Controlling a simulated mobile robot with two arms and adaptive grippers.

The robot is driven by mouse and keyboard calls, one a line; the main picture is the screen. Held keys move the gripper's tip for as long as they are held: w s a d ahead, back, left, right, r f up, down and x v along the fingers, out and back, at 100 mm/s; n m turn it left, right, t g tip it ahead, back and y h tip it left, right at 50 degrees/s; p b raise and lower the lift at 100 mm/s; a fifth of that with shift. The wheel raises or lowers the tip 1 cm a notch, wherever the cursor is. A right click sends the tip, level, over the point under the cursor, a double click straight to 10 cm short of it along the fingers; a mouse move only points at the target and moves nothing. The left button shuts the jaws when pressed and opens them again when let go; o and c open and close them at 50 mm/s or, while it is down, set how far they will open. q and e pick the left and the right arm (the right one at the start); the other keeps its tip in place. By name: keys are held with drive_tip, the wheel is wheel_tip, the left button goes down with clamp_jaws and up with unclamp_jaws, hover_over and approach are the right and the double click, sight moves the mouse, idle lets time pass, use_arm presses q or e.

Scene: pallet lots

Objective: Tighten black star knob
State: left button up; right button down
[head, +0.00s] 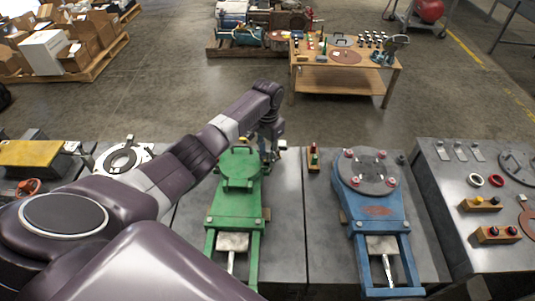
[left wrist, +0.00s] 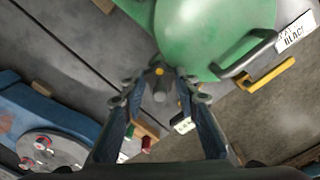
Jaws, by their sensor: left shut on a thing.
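My left gripper (left wrist: 160,86) is shut on a small dark grey knob (left wrist: 160,93) with an orange-yellow centre, which shows between the fingertips in the left wrist view. I take this knob for the black star knob; its star shape is not clear. It is at the edge of the green fixture (left wrist: 215,30). In the head view the green fixture (head: 235,205) lies on the grey bench, and my left gripper (head: 269,152) is at its far right side. There the knob is hidden by my gripper. My right gripper is not in view.
A white label (left wrist: 296,32) and a yellow handle (left wrist: 268,76) are close to the green fixture. The blue fixture (head: 372,210) with red knobs stands to the right. A wooden block (head: 313,160) with small knobs lies between them. A wooden table (head: 345,78) stands farther back.

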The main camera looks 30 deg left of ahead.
use_arm(q)
drive_tip(key=m+p, duration=0.1)
drive_tip(key=m, duration=0.1)
drive_tip(key=shift+r+m, duration=0.1)
drive_tip(key=shift+m, duration=0.3)
drive_tip(key=m, duration=0.2)
drive_tip(key=shift+m+p, duration=0.3)
drive_tip(key=shift+m, duration=2.5)
drive_tip(key=shift+m, duration=0.3)
drive_tip(key=o, duration=1.1)
drive_tip(key=shift+o, duration=0.2)
